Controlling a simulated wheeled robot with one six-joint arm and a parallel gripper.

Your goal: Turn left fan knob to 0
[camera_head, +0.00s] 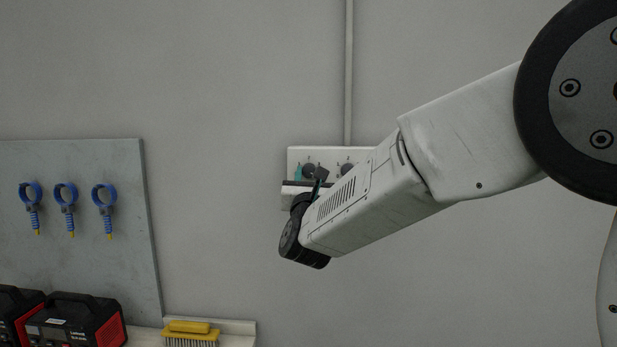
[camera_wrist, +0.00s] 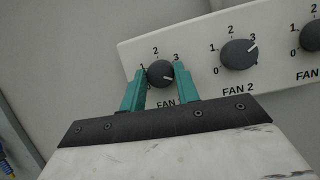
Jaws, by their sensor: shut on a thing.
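The left fan knob (camera_wrist: 160,73) is a dark round dial on a white, tilted-looking panel (camera_wrist: 135,50) in the wrist view. The numbers 1, 2 and 3 show around it; its 0 is hidden by my gripper. A pale mark shows on the knob's right side, near the 3 side. My gripper (camera_wrist: 160,80) has its teal fingers on both sides of this knob and is shut on it. In the head view the panel (camera_head: 297,154) is on the wall, partly covered by my arm, with the left knob (camera_head: 309,169) behind my gripper (camera_head: 308,179).
The FAN 2 knob (camera_wrist: 239,54), pointing near 3, is right of the held knob. A third knob (camera_wrist: 311,37) is at the frame's edge. A grey board (camera_head: 90,260) with blue-handled tools, red-black devices (camera_head: 75,322) and a yellow brush (camera_head: 190,332) are at left.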

